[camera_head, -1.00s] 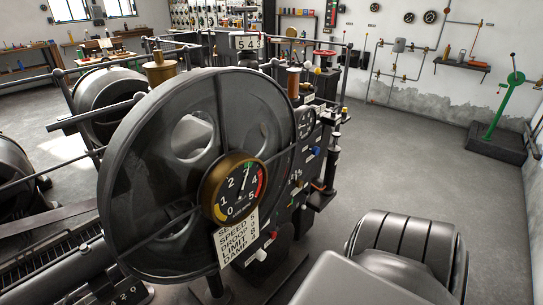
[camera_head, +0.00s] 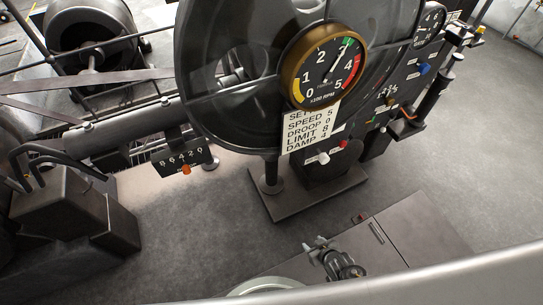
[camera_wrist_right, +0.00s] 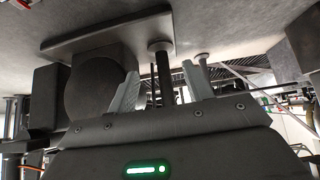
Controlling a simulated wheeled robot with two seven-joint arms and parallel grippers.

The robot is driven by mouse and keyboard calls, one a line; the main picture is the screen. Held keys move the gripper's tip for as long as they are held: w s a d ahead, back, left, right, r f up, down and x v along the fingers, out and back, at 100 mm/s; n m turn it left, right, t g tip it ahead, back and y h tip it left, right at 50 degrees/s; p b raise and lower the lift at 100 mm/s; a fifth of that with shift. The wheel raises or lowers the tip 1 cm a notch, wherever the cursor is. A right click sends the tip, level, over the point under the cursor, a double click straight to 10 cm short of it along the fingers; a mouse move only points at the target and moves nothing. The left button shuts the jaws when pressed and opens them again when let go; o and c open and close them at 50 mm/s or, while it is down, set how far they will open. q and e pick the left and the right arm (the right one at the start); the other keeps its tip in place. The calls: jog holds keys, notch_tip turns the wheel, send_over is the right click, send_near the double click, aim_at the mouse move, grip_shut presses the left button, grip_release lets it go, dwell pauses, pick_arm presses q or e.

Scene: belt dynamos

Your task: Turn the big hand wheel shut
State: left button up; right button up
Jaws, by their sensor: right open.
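A large dark wheel with openings between broad spokes (camera_head: 228,112) stands upright at the top centre of the head view, cut off by the top edge. I cannot tell for sure whether it is the hand wheel of the task. My right gripper (camera_head: 318,247) is low in the head view, below and in front of the wheel and apart from it. In the right wrist view its two grey fingers (camera_wrist_right: 163,72) are spread, with nothing held; a dark post (camera_wrist_right: 161,75) shows beyond them. My left gripper is not in view.
A brass-rimmed dial (camera_head: 323,66) with a paper label (camera_head: 311,126) hangs before the wheel. A control panel (camera_head: 400,85) with knobs stands at right. A post foot rests on a floor plate (camera_head: 318,192). Dark machinery (camera_head: 65,220) fills the left. Floor at right is clear.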

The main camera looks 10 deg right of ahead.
jog(key=w+a+r+n+t+y+b, duration=0.1)
jog(key=w+a+r+t+y+b, duration=0.25)
jog(key=w+r, duration=0.8)
jog(key=w+a+r+n+t+y+b, duration=0.1)
jog(key=a+r+t, duration=0.15)
jog(key=r, duration=0.75)
jog(key=w+a+r+n+t+y+b, duration=0.15)
jog(key=a+r, duration=0.25)
jog(key=r, duration=0.6)
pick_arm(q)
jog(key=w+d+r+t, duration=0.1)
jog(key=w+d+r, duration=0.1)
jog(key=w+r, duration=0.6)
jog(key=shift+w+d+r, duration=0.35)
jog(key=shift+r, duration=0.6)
pick_arm(e)
jog(key=shift+m+t, duration=0.25)
jog(key=shift+t, duration=0.1)
jog(key=x, duration=0.9)
jog(key=shift+w+r, duration=0.1)
jog(key=shift+w, duration=0.35)
grip_shut()
